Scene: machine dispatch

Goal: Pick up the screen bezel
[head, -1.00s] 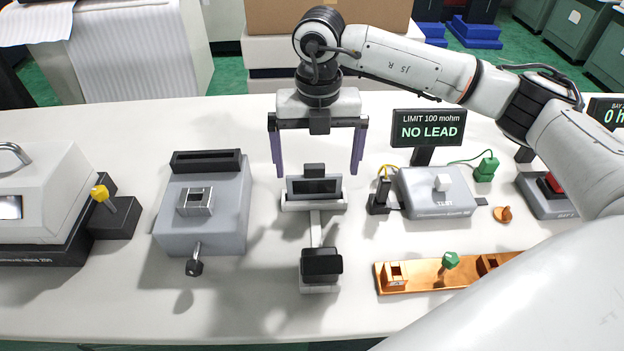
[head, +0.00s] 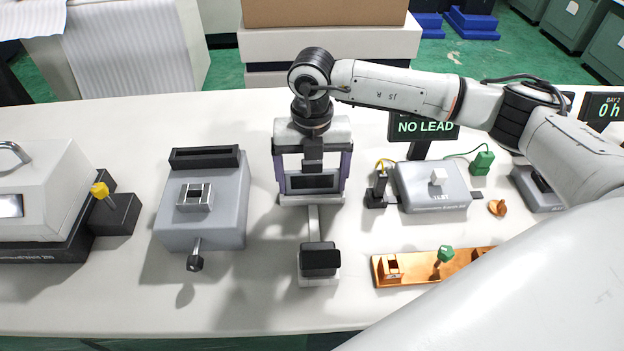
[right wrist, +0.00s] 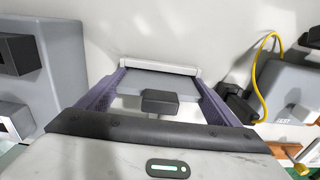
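The screen bezel (head: 314,182), a grey frame around a dark panel, sits tilted back on a white stand (head: 312,200) in the middle of the table. My right gripper (head: 313,190) is lowered over it from above, one purple finger against each side edge. The right wrist view shows the grey bezel (right wrist: 132,84) filling the gap between the fingers (right wrist: 160,85), with a dark block in front of it. The bezel still appears to be at its stand. My left gripper is in neither view.
A grey fixture (head: 225,225) stands to the left. A tester (head: 435,190) with a black probe post (head: 377,190) and yellow wire stands close on the right. A black block (head: 320,258) is in front, and an orange tray (head: 415,268) lies front right.

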